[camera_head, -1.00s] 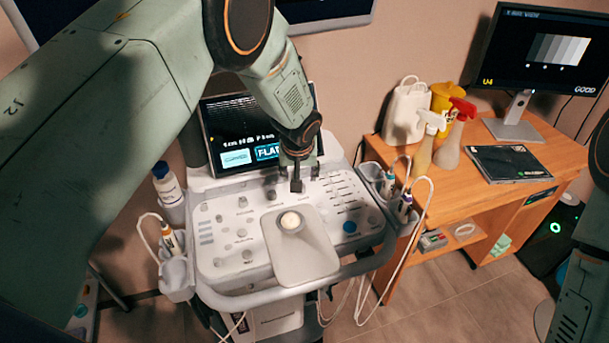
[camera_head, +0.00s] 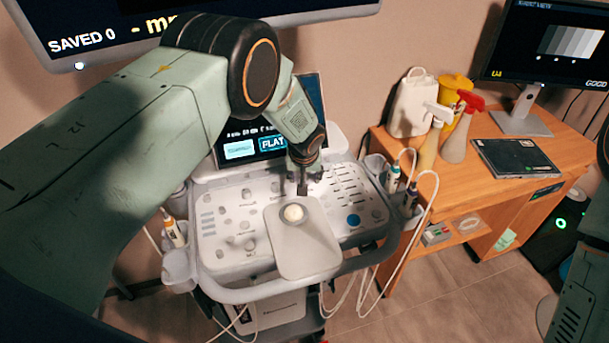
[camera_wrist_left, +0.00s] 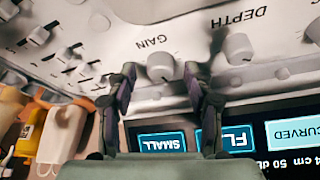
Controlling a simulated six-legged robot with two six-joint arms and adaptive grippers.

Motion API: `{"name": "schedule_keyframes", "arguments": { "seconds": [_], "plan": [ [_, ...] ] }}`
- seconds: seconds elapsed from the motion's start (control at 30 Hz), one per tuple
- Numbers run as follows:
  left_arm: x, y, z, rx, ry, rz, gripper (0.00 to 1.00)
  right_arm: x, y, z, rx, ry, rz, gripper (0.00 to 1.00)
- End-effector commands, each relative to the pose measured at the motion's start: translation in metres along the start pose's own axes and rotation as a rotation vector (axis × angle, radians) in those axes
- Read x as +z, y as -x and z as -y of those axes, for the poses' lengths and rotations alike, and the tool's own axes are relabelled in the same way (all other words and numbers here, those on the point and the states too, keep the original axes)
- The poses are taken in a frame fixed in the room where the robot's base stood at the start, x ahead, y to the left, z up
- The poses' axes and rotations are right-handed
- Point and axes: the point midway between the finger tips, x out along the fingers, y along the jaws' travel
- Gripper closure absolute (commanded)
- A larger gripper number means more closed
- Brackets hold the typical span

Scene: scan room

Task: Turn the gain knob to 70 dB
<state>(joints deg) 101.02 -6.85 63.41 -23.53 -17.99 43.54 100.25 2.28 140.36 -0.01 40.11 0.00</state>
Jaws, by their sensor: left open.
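The gain knob (camera_wrist_left: 160,68) is a small light round knob under the label GAIN, upside down in the left wrist view. My left gripper (camera_wrist_left: 160,75) is open, with one finger on each side of the knob's line; I cannot tell whether they touch it. The depth knob (camera_wrist_left: 238,48) is to the right of it. The screen (camera_wrist_left: 290,142) shows "50 dB". In the head view my left gripper (camera_head: 302,187) is over the back of the console panel (camera_head: 225,262) and hides the gain knob. My right gripper is out of view; only part of that arm shows.
Probes and cables (camera_head: 400,190) hang at the console's right. A wooden desk (camera_head: 462,195) with bottles and a monitor (camera_head: 560,45) stands right. A large screen (camera_head: 110,32) is above left.

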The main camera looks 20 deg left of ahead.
Motion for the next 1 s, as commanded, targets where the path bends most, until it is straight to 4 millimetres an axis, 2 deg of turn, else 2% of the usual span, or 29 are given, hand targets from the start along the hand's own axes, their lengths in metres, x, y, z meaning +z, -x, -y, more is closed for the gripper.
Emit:
{"name": "schedule_keyframes", "arguments": {
  "seconds": [0.2,0.8,1.0],
  "plan": [
    [-0.0011,-0.0012,0.0000,0.000,0.000,0.001,0.48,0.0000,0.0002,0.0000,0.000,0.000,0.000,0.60],
    [-0.0014,-0.0004,-0.0006,0.000,0.000,0.000,0.99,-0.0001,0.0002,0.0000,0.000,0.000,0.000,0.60],
    [-0.0020,0.0000,-0.0002,0.002,-0.003,0.000,1.00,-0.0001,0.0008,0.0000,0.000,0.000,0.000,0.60]
  ]
}}
